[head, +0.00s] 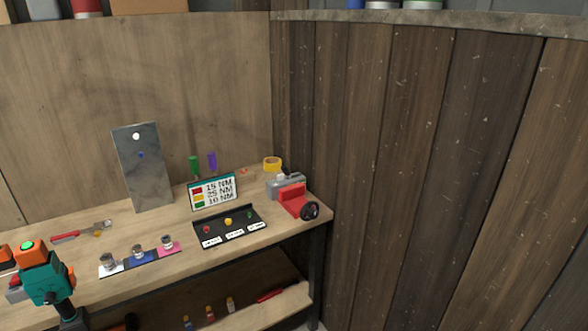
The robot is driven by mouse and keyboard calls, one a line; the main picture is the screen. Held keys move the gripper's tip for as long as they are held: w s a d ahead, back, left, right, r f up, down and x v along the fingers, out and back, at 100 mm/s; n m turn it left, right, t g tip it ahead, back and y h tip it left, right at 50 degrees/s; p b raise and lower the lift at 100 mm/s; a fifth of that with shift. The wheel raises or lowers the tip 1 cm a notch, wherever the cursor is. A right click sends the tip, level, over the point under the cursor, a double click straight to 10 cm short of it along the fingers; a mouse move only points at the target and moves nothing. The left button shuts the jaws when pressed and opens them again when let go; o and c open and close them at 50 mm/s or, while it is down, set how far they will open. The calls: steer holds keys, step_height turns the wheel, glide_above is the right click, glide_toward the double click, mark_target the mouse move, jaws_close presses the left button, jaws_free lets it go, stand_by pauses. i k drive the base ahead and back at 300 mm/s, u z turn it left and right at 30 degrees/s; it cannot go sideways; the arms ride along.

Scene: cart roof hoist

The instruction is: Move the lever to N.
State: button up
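I cannot make out a lever or an N mark in the head view. My gripper is not in view. The view shows a wooden workbench (120,236) against a wooden wall, with a red and grey vise (292,199) with a black handwheel at its right end. A black tray (230,233) with red, yellow and green pieces and white labels lies in the middle, below a sign (212,192) reading 15 NM, 25 NM and 10 NM.
A grey upright plate (147,182) stands behind a strip of metal sockets (138,252). A teal and orange tool (46,276) stands at the lower left. A lower shelf (270,305) holds small items. A dark plank wall (430,160) fills the right.

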mark_target(285, 170)
steer(key=u, duration=0.05)
steer(key=i, duration=1.1)
steer(key=z, duration=0.1)
steer(key=k, duration=0.2)
steer(key=u, duration=2.65)
steer(key=i, duration=0.25)
steer(key=u, duration=0.05)
